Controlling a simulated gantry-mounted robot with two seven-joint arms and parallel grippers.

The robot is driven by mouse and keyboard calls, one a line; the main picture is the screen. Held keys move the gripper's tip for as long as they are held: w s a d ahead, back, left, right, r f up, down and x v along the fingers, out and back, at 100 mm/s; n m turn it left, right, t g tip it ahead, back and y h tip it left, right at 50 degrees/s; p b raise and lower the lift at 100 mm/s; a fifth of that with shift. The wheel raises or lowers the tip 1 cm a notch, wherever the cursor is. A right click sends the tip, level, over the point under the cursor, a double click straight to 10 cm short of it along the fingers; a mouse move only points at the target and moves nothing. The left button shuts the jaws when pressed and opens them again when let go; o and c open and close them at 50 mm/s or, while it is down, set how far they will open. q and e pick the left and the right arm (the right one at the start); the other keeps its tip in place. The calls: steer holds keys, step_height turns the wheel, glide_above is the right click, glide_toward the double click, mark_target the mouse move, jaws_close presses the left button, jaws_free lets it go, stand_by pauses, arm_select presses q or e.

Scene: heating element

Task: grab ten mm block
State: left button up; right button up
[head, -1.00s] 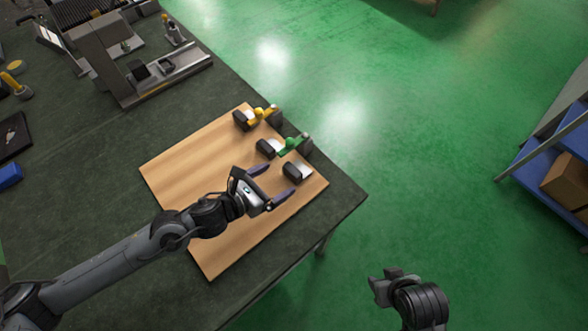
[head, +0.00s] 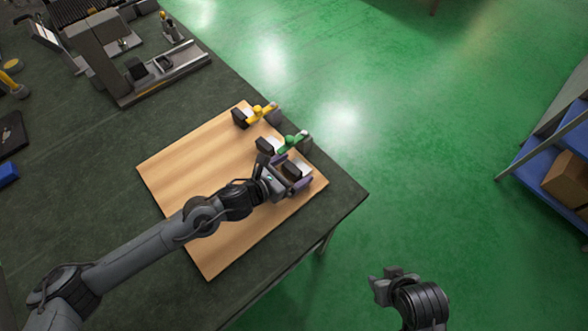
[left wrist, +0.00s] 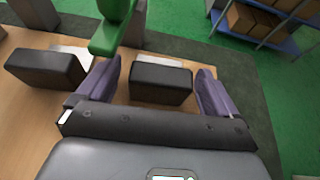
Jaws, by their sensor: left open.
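A dark block with a pale metal part (head: 293,169) lies at the near right end of the wooden board (head: 180,175); I cannot read its size. In the left wrist view this dark block (left wrist: 160,82) lies between the fingers. My left gripper (head: 292,168) is open, its purple fingers on either side of the block, with gaps visible. It also shows in the left wrist view (left wrist: 158,88). Two similar blocks lie further along the board, one with a green part (head: 291,142) and one with a yellow part (head: 258,113). My right gripper (head: 388,285) hangs over the floor, its fingers unclear.
The block with the green part stands close beside my left gripper. A grey machine fixture (head: 150,75) stands at the table's far end. The dark table (head: 110,150) ends just right of the board. A blue shelf with boxes (head: 550,165) stands at the right.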

arm_select(q)
steer(key=shift+c, duration=0.4)
steer(key=c, duration=1)
steer(key=shift+c, duration=0.4)
steer(key=shift+r, duration=0.25)
